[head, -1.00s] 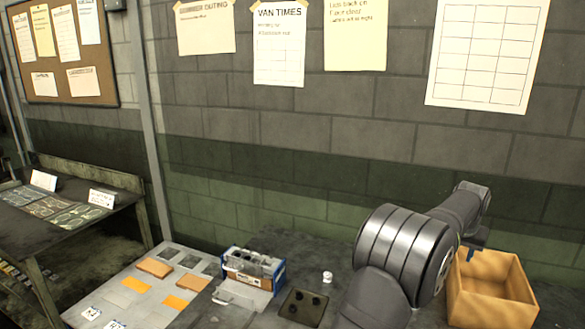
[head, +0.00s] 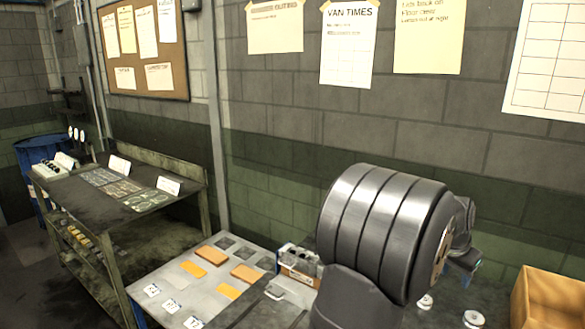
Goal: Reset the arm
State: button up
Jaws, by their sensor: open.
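My arm rises large in the foreground right of centre, a thick grey ribbed joint that hides part of the bench. My gripper (head: 465,263) shows only in part behind it, small and dark, pointing down to the right over the bench. It is open, and I see nothing held in it; its fingertips are hard to make out. It is left of the cardboard box (head: 552,300) and above small white round pieces (head: 473,319) on the bench.
A grey board with orange pads (head: 195,268) and number cards lies left of my arm. A blue-and-grey machine (head: 299,260) is partly hidden behind my arm. A side table (head: 120,195) with cards stands at the left, a blue drum (head: 40,150) beyond it.

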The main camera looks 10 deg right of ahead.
jog(key=s+a+f, duration=0.1)
jog(key=a, duration=1)
jog(key=shift+s+a+f+m, duration=0.15)
jog(key=shift+a+m, duration=0.25)
jog(key=d+r+n, duration=0.1)
jog(key=d, duration=2.1)
jog(key=shift+r+n, duration=0.2)
jog(key=shift+n, duration=0.1)
jog(key=shift+s, duration=0.1)
